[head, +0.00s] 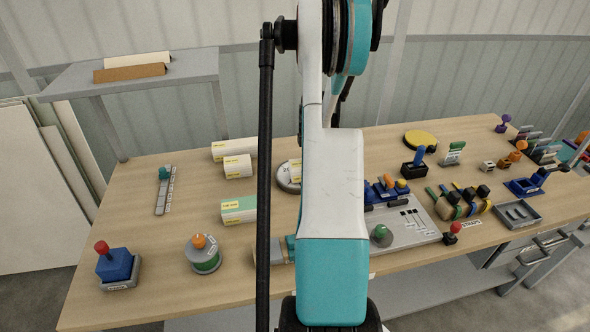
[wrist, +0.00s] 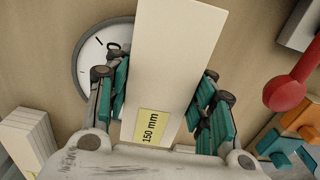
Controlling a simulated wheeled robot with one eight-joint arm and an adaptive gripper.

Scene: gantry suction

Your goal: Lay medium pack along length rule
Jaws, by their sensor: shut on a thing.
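A cream box-shaped pack (wrist: 165,45) with a yellow "150 mm" label, which I take for the medium pack, lies between the fingers in the wrist view. My gripper (wrist: 162,82) is shut on its two sides.
A round white dial (wrist: 92,62) is left of the held pack. Other packs, a long one (head: 222,151), a short one (head: 236,171) and a green-sided one (head: 237,212), lie left of my arm. A blue block with red knob (head: 114,265) stands front left. Bare wood surrounds the strip.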

